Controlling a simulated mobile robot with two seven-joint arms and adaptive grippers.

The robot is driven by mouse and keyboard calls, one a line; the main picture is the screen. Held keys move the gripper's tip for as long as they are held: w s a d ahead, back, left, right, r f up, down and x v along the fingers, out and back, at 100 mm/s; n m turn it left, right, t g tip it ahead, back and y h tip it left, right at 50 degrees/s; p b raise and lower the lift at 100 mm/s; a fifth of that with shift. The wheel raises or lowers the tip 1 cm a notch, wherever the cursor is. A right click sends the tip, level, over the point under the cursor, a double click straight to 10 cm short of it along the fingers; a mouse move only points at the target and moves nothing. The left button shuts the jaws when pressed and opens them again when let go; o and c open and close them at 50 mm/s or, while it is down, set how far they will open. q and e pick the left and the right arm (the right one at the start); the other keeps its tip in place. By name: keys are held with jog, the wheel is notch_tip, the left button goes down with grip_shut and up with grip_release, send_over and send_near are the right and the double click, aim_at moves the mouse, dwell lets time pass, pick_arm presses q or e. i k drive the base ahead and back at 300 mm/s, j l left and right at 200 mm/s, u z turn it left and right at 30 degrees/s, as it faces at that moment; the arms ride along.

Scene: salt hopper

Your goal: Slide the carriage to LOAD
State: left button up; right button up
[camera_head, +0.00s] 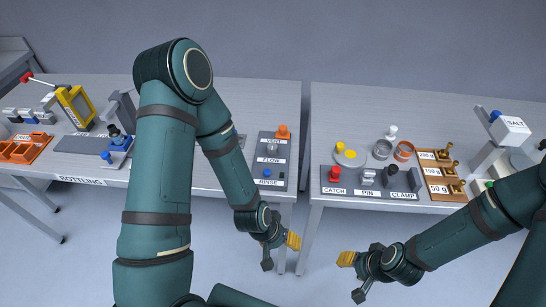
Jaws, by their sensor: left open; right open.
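The white hopper box marked SALT (512,129) stands at the far right of the right table, beside a tilted grey post (489,155). I cannot make out a carriage or a LOAD label; my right arm covers part of the area near the hopper. My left gripper (280,252) is open and empty in front of the gap between the tables. My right gripper (352,277) is open and empty in front of the right table, well to the left of the hopper and apart from it.
The right table (335,105) holds a CATCH, PIN, CLAMP panel (368,193), small cups and a wooden tray of brass weights (430,157). The left table (230,95) holds a VENT, FLOW, RINSE panel (271,159) and bottling gear. A gap separates the tables.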

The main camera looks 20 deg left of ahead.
aim_at(114, 159)
jog(key=u, duration=1.95)
